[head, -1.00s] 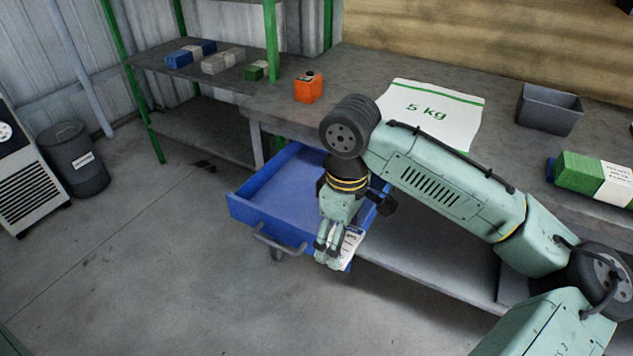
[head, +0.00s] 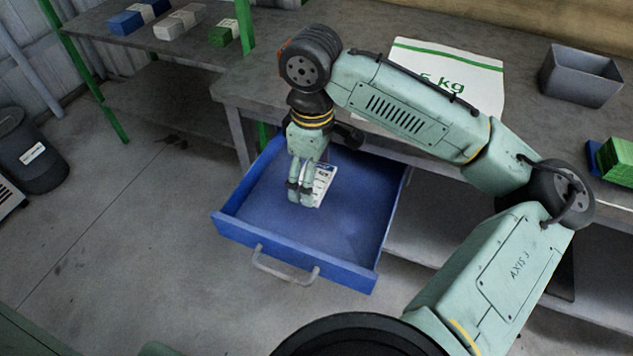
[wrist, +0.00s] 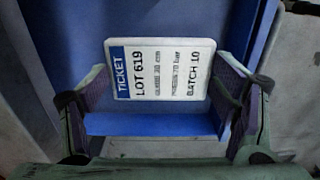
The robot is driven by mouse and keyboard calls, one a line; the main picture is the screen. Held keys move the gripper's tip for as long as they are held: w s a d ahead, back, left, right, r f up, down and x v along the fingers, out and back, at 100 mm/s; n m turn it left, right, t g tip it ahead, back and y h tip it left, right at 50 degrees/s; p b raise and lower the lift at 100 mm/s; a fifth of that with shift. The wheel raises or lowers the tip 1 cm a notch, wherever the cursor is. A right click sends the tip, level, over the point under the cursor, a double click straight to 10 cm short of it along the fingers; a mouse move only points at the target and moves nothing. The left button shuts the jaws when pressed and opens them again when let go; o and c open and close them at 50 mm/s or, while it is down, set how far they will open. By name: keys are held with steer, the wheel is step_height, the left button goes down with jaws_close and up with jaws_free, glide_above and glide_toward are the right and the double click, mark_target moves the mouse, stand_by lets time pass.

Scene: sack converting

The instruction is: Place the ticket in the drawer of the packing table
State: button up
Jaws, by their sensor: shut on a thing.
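The ticket (wrist: 160,70) is a white card with a blue band reading TICKET and LOT 619. My gripper (wrist: 165,95) is shut on it, with a finger at each side edge in the wrist view. In the head view the ticket (head: 323,183) shows beside my gripper (head: 301,192), over the open blue drawer (head: 262,226) of the packing table (head: 245,92). The drawer is pulled out and its visible floor is bare. I cannot tell how high the ticket is above the drawer floor.
A white 5 kg sack (head: 480,85) lies on the tabletop, with a grey bin (head: 580,78) to its right. Green bundles (head: 618,158) lie at the right edge. Blue, grey and green bundles sit on the left table. A dark drum (head: 30,155) stands on the floor.

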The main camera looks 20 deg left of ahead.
mark_target(314, 213)
step_height(314, 213, down, 10)
steer(key=shift+r, duration=0.2)
stand_by(0.3)
steer(key=shift+f, duration=0.2)
steer(key=o, duration=1.2)
steer(key=shift+r, duration=0.1)
step_height(314, 213, up, 12)
steer(key=shift+r, duration=0.15)
